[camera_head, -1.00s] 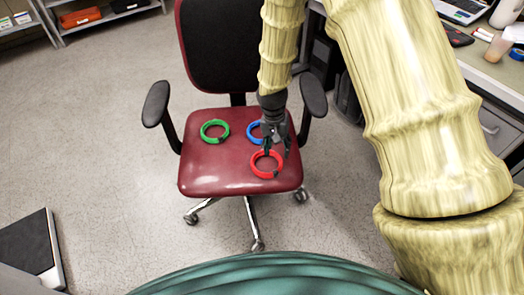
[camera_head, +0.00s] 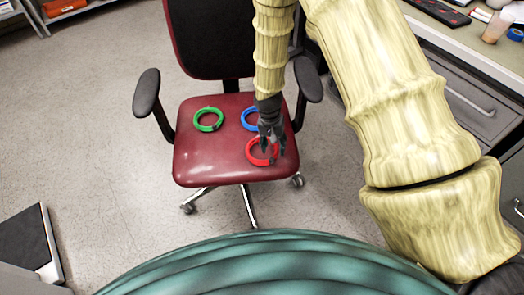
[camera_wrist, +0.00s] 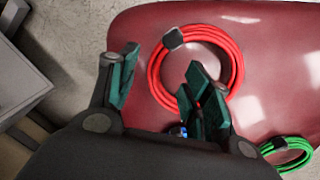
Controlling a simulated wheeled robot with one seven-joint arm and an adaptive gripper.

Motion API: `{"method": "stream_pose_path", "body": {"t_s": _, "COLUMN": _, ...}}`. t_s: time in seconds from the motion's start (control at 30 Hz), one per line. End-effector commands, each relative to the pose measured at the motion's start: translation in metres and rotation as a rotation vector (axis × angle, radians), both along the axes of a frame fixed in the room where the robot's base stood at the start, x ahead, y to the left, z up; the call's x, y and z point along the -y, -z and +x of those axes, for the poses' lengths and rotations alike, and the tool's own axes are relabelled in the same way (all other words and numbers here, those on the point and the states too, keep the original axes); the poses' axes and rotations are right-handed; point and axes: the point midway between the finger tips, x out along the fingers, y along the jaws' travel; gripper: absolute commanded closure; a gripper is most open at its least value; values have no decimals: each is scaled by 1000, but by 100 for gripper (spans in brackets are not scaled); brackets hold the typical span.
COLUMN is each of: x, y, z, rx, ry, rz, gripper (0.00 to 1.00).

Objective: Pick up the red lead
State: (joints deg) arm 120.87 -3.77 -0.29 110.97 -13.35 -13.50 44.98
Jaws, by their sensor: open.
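The red lead (camera_head: 262,158) is a coiled ring lying on the front right part of the red chair seat (camera_head: 205,165). It also shows in the wrist view (camera_wrist: 233,62), with a dark clip on its coil. My gripper (camera_head: 271,150) is over the red lead's right side in the head view. In the wrist view my gripper (camera_wrist: 160,80) is open, with one finger over the inside of the coil and the other outside it. Nothing is between the fingers that I can see as held; whether they touch the coil I cannot tell.
A green coil (camera_head: 208,119) lies at the seat's left, and a blue coil (camera_head: 247,119) lies behind the red one, partly hidden by my gripper. The chair's armrests (camera_head: 147,92) rise on both sides. A desk with drawers (camera_head: 475,105) stands at the right.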

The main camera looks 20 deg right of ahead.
Motion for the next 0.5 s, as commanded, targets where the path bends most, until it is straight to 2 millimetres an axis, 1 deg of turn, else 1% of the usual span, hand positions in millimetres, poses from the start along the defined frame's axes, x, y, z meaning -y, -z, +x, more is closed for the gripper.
{"method": "stream_pose_path", "body": {"t_s": 0.03, "x": 2, "y": 9, "z": -2, "rx": -2, "ry": 1, "rz": 0, "gripper": 51}}
{"method": "stream_pose_path", "body": {"t_s": 0.1, "x": 3, "y": 17, "z": -3, "rx": -2, "ry": -1, "rz": 0, "gripper": 51}}
{"method": "stream_pose_path", "body": {"t_s": 0.2, "x": 4, "y": 26, "z": -3, "rx": 0, "ry": 0, "rz": 0, "gripper": 51}}
{"method": "stream_pose_path", "body": {"t_s": 0.47, "x": 4, "y": 28, "z": -3, "rx": 0, "ry": 1, "rz": 0, "gripper": 51}}
{"method": "stream_pose_path", "body": {"t_s": 0.5, "x": 4, "y": 28, "z": -3, "rx": 0, "ry": 0, "rz": 0, "gripper": 58}}
